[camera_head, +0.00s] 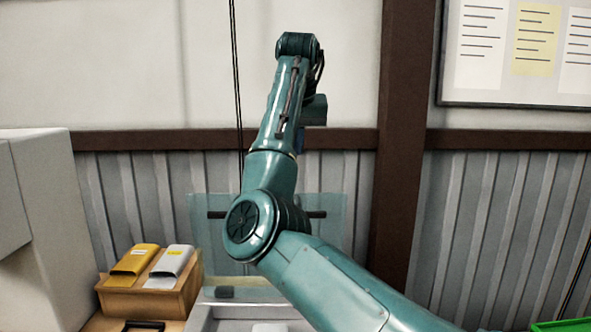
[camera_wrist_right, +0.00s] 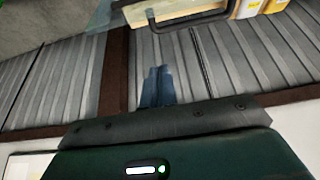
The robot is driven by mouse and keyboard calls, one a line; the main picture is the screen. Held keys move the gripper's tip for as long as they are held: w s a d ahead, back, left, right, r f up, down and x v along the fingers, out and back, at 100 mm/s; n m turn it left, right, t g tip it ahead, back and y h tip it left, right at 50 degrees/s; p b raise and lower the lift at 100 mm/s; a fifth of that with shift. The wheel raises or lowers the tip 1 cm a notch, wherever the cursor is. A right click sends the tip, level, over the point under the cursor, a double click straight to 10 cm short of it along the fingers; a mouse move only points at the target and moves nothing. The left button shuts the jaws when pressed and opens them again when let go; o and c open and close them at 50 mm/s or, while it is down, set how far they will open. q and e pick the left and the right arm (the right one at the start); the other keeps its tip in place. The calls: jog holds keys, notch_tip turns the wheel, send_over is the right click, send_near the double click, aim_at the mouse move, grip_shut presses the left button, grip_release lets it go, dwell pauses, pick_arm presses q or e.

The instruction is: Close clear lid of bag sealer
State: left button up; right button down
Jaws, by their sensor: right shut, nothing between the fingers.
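The bag sealer (camera_head: 215,316) stands at the bottom centre of the head view, a pale grey body. Its clear lid (camera_head: 335,235) stands raised above it, with a dark handle bar (camera_head: 318,214) across it. My right arm hides the middle of both. My right gripper (camera_head: 301,141) is up above the lid in the head view, its blue fingers partly hidden by the arm. In the right wrist view the gripper (camera_wrist_right: 157,87) is shut and empty. A dark handle (camera_wrist_right: 180,23) shows there beyond the fingertips, apart from them. My left gripper is out of view.
A wooden box (camera_head: 140,302) with yellow and white packs (camera_head: 172,262) stands left of the sealer. A large white cabinet (camera_head: 50,230) is at far left. A green edge (camera_head: 560,325) shows at lower right. The ribbed wall (camera_head: 490,220) is behind.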

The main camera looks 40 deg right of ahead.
jog(key=p+x, duration=0.1)
jog(key=x, duration=0.8)
jog(key=shift+f+p, duration=0.35)
jog(key=shift+p, duration=0.05)
jog(key=shift+s+a+f, duration=0.1)
jog(key=shift+s+a, duration=0.8)
jog(key=shift+s, duration=0.15)
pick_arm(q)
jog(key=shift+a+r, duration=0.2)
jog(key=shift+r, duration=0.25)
pick_arm(e)
jog(key=shift+s+a+f, duration=0.15)
jog(key=shift+s+a, duration=0.15)
jog(key=shift+s, duration=0.15)
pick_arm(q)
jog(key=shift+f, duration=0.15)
pick_arm(e)
jog(key=shift+f, duration=0.1)
